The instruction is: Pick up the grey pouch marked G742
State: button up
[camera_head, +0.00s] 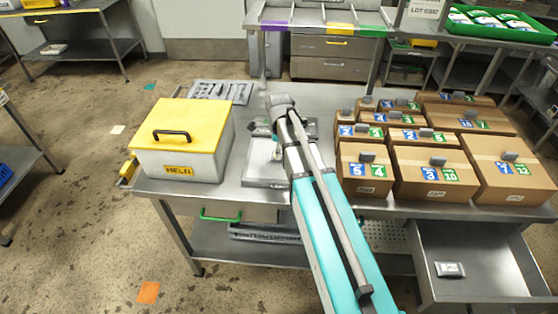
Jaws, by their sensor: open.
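I cannot read the mark G742 anywhere. A small grey item with a white label (449,269) lies in the open drawer at the lower right; it may be a pouch, but its mark is too small to read. My arm reaches up the middle of the view over the steel table. My gripper (264,131) is at its far end, above the grey tray-like plate (263,174), partly hidden by my arm. It is open, and I see nothing held. It is well to the upper left of the drawer.
A yellow-lidded box marked HELD (185,140) stands on the table's left. Several cardboard cartons (430,178) with numbered labels and small grey pieces on top fill the right. The open drawer (470,250) juts out below them. A grey rack (220,91) lies at the back left.

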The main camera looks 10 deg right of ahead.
jog(key=shift+f+b, duration=0.9)
jog(key=shift+f, duration=0.3)
jog(key=c, duration=1.2)
jog(key=shift+r, duration=0.15)
jog(key=shift+r+p, duration=0.95)
jog(key=shift+p, duration=0.2)
jog(key=s+r+p, duration=1)
jog(key=s+r, duration=0.1)
jog(key=s, duration=0.3)
jog(key=shift+p, duration=0.4)
